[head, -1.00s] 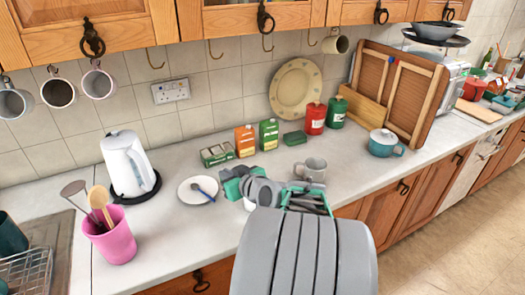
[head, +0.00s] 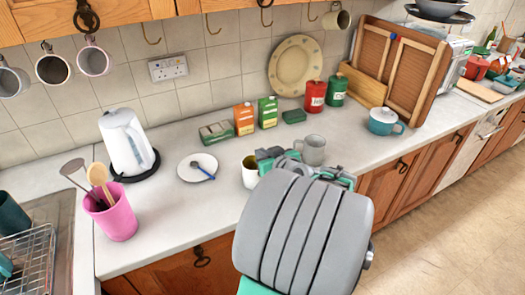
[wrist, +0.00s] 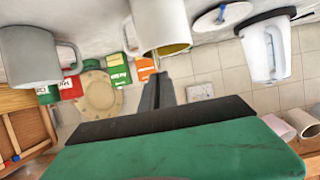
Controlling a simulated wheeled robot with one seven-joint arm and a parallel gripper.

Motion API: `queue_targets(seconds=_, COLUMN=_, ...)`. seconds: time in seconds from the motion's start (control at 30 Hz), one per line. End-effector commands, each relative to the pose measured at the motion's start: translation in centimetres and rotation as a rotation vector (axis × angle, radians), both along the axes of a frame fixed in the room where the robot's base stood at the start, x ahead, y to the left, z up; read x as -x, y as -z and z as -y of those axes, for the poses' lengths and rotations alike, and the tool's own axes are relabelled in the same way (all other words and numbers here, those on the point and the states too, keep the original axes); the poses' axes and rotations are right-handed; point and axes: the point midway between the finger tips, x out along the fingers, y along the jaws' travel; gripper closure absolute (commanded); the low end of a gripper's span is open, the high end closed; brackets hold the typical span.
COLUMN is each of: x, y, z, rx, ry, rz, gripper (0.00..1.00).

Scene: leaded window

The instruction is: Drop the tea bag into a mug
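A white mug (head: 249,174) with a yellowish inside stands upright on the worktop. It also shows upside down in the wrist view (wrist: 160,25). A grey mug (head: 312,150) stands to its right and shows at the left of the wrist view (wrist: 30,58). In the head view my arm hides much of the gripper.
A saucer with a blue-handled spoon (head: 197,167), a white kettle (head: 124,140) and a pink utensil pot (head: 113,217) stand to the left. Green and orange cartons (head: 244,118) and tins (head: 315,94) line the back. A teal pot (head: 382,121) stands right.

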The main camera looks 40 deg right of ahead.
Motion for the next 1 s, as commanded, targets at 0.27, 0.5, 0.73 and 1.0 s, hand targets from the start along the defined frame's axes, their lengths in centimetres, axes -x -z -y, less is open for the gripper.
queue_targets(seconds=0.27, x=0.0, y=-0.1, z=0.0, rx=0.001, ry=0.000, rz=0.000, gripper=0.85)
queue_targets(seconds=0.5, x=0.0, y=-0.1, z=0.0, rx=0.001, ry=0.000, rz=0.000, gripper=0.71)
queue_targets(seconds=0.73, x=0.3, y=-0.3, z=0.0, rx=0.002, ry=0.001, rz=0.001, gripper=0.71)
queue_targets(seconds=1.0, x=5.0, y=-2.0, z=-1.2, rx=0.006, ry=0.008, rz=0.000, gripper=0.71)
